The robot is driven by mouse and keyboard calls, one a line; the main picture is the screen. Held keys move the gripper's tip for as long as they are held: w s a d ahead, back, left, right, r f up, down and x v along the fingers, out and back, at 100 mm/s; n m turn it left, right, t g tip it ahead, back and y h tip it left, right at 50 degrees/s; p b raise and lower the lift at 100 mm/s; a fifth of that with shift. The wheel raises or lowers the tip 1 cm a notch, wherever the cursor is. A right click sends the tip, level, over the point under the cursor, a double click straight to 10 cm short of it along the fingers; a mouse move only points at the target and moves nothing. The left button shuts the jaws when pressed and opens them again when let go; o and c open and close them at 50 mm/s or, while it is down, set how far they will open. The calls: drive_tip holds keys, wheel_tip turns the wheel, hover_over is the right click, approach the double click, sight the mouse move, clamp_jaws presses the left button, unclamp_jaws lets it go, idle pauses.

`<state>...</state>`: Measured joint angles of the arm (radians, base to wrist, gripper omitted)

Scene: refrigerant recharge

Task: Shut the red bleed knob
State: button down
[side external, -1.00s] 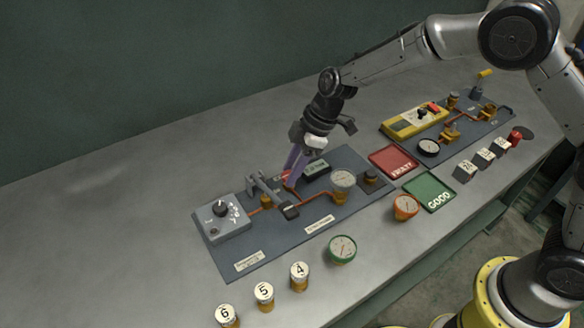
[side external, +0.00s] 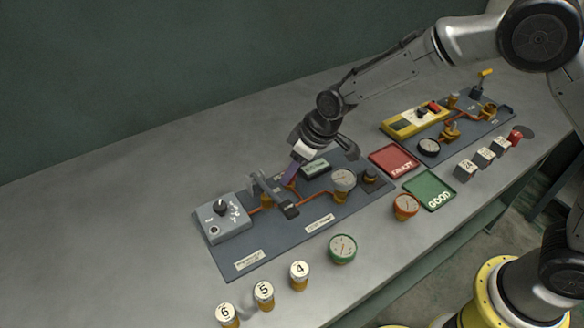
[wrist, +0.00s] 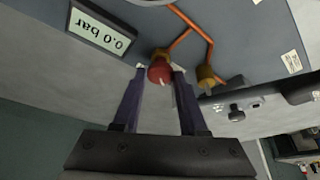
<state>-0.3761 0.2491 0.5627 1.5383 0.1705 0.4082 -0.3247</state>
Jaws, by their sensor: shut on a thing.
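The red bleed knob (wrist: 160,73) sits between the fingertips of my gripper (wrist: 160,70) in the wrist view, with a pale mark on its face. My gripper is shut on it, one finger on each side. In the side external view my gripper (side external: 290,180) reaches down onto the dark panel (side external: 240,258), and its fingers hide most of the knob there. Orange pipes (wrist: 185,30) run from the knob to a brass fitting (wrist: 207,76) beside it.
A display reading 0.0 bar (wrist: 101,30) stands close to the knob. A grey box with a dial (side external: 222,228), a clamp-like bracket (side external: 262,190) and a gauge (side external: 343,180) share the panel. Red (side external: 388,170) and green (side external: 450,187) trays lie right. The bench's left is clear.

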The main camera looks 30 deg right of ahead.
drive_tip(key=m+h, duration=0.1)
drive_tip(key=m, duration=0.1)
drive_tip(key=m+h, duration=0.1)
drive_tip(key=m, duration=0.2)
drive_tip(key=shift+s+a+t, duration=0.1)
drive_tip(key=shift+a+t, duration=0.1)
drive_tip(key=shift+t, duration=0.1)
drive_tip(key=m+h, duration=0.1)
drive_tip(key=m, duration=0.2)
drive_tip(key=m+h, duration=0.1)
drive_tip(key=m, duration=0.1)
drive_tip(key=shift+a+m, duration=0.15)
drive_tip(key=shift+m, duration=0.25)
drive_tip(key=shift+c, duration=2.3)
unclamp_jaws()
drive_tip(key=shift+r, duration=0.1)
drive_tip(key=v, duration=1.3)
drive_tip(key=shift+a+r, duration=0.15)
drive_tip(key=shift+r, duration=0.25)
